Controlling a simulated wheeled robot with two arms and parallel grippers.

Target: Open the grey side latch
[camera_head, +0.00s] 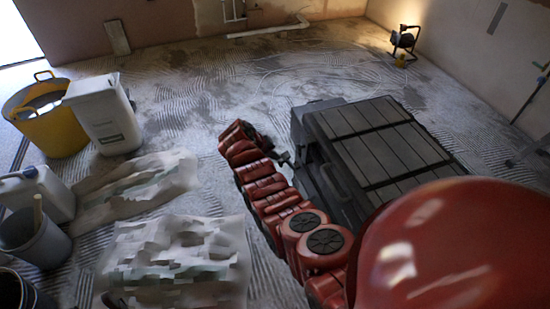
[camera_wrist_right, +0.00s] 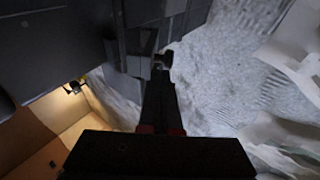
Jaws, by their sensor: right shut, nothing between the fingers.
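A dark grey case (camera_head: 385,140) with a slatted lid stands on the floor at the centre right of the head view. Its dark side fills the upper left of the wrist view (camera_wrist_right: 50,45). A grey block that looks like the side latch (camera_wrist_right: 138,52) sticks out from that side. My right gripper (camera_wrist_right: 161,64) is shut and empty, with its tips close beside the block; I cannot tell whether they touch. In the head view my right gripper (camera_head: 284,158) is small and dark at the case's left side. My left gripper is out of view.
Plastic-like sheets or bags (camera_head: 180,262) lie on the floor left of my arm. A yellow tub (camera_head: 62,135), a white bin (camera_head: 104,115), a white canister (camera_head: 38,192) and a grey bucket (camera_head: 35,240) stand farther left. A lit work lamp (camera_head: 404,42) stands at the back. Floor behind the case is mostly clear.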

